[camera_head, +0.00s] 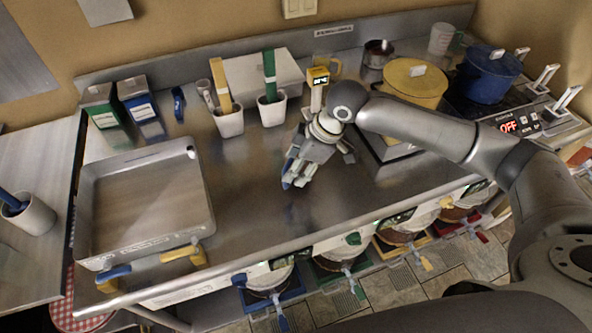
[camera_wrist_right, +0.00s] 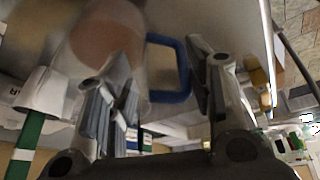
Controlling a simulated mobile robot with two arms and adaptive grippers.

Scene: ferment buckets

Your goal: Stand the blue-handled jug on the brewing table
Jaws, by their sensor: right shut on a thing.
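In the right wrist view the blue-handled jug (camera_wrist_right: 184,70) shows its blue loop handle between the fingers of my right gripper (camera_wrist_right: 160,62). Its pale, see-through body is blurred at the top of that view. My right gripper is shut on this jug. In the head view the right gripper (camera_head: 297,172) points down over the middle of the steel brewing table (camera_head: 245,205). A small patch of blue shows at its fingertips, and the rest of the jug is hard to make out. Whether the jug touches the table cannot be told. My left gripper is not in view.
A steel tray (camera_head: 85,205) stands on the left. White pots with a yellow tool (camera_head: 222,85) and a green tool (camera_head: 270,75) stand behind the gripper. A yellow-lidded pot (camera_head: 415,80) and blue pot (camera_head: 487,75) are right. The table's front middle is clear.

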